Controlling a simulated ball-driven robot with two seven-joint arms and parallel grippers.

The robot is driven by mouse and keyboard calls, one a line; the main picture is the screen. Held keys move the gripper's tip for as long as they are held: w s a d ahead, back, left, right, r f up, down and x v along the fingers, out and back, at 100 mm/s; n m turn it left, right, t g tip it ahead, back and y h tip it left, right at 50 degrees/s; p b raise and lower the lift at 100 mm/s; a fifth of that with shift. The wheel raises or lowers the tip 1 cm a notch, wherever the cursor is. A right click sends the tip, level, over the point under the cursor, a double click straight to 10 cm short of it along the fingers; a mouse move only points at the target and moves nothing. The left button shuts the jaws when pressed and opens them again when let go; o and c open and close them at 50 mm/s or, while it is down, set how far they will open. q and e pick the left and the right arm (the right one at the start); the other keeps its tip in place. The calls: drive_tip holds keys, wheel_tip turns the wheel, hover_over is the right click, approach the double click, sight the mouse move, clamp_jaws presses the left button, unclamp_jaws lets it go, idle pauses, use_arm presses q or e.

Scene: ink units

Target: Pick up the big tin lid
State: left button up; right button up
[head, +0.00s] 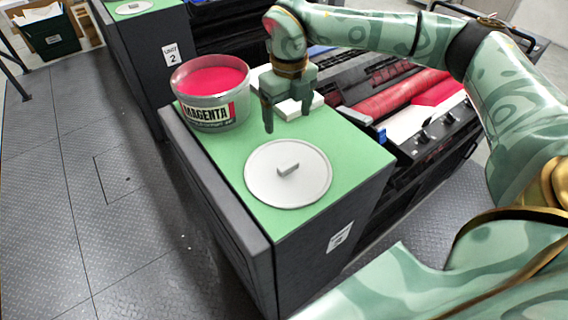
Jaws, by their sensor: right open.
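The big tin lid (262,185) is a light grey disc with a small raised bar handle (288,169) in its middle. It lies flat on the green top (210,150) of a dark cabinet, towards the near end. My right gripper (287,118) points down above the green top, behind the lid and just beyond its far edge. Its two fingers are apart with nothing seen between them. My left gripper is not in the head view.
An open tin labelled MAGENTA (213,115), with pink ink inside, stands at the back left of the green top. A white block (290,108) lies behind my right gripper. The press with rollers (400,95) adjoins on the right. The floor (110,220) at left is clear.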

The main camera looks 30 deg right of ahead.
sight(288, 164)
wheel_tip(288, 164, down, 16)
drive_tip(key=shift+s+d+r, duration=0.1)
drive_tip(key=c, duration=1.1)
